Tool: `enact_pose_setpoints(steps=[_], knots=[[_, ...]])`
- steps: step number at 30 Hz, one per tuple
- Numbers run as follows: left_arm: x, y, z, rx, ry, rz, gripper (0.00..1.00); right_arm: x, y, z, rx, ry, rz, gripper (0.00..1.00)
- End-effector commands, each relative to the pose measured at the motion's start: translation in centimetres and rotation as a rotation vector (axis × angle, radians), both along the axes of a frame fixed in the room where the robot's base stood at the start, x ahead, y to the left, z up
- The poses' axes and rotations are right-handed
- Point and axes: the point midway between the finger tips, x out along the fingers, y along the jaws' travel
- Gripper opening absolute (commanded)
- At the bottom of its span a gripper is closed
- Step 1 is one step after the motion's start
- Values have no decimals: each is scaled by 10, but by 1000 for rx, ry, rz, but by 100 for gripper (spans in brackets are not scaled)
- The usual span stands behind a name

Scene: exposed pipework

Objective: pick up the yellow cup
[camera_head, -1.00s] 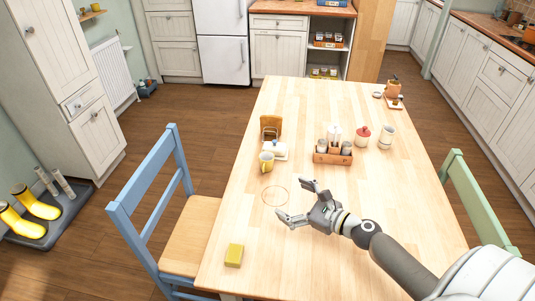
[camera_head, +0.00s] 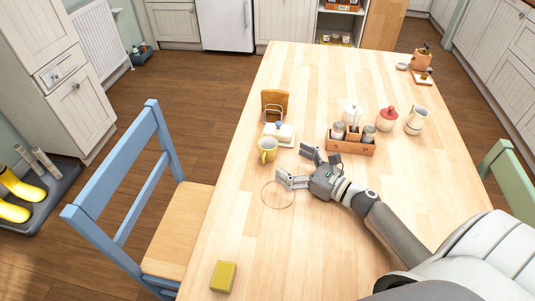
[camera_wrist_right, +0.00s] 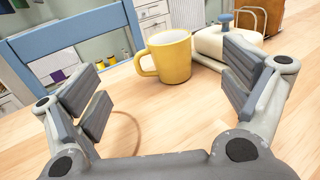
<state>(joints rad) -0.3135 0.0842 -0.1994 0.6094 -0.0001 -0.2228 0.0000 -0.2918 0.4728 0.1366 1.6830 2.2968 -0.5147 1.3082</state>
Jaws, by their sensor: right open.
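The yellow cup (camera_head: 267,150) stands upright near the left edge of the wooden table, in front of the butter dish (camera_head: 280,133). In the right wrist view the yellow cup (camera_wrist_right: 171,57) is ahead, past the fingertips, with its handle to the left. My right gripper (camera_head: 294,167) is open and empty, low over the table, to the near right of the cup and apart from it. In the wrist view its two fingers (camera_wrist_right: 165,88) are spread wide. My left gripper is not in view.
A wooden caddy (camera_head: 351,146) with shakers, a red-lidded jar (camera_head: 387,119) and a white mug (camera_head: 416,121) stand to the right. A yellow block (camera_head: 223,277) lies at the near left. A blue chair (camera_head: 150,210) is beside the table. The near table middle is clear.

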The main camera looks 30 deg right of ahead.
Motion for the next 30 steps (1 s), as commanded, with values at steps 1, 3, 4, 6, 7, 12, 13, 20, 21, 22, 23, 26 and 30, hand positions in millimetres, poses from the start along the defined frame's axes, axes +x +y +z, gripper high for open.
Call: enact_pose_setpoints(steps=[1,3,4,6,7,12,13,20,21,22,23,26,30], knots=[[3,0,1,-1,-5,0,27,6,2,-1,2,-5,0,95],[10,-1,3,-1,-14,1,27,15,7,1,0,-4,1,95],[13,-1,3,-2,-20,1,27,17,7,1,-1,-4,1,95],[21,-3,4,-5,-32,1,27,21,9,0,0,-1,0,95],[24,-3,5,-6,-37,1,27,22,10,-1,0,-1,0,95],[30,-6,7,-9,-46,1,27,36,16,1,0,-3,0,95],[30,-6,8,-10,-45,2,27,40,18,1,0,-3,0,95],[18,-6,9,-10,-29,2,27,65,29,0,0,-2,0,95],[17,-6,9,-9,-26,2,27,67,30,0,0,-1,0,95],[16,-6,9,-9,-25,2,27,68,31,0,0,-1,-1,95],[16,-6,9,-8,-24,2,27,69,31,0,0,-1,-1,95],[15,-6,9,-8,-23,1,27,69,31,-1,-1,0,-1,95],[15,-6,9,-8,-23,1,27,69,31,-1,-1,0,0,90]])
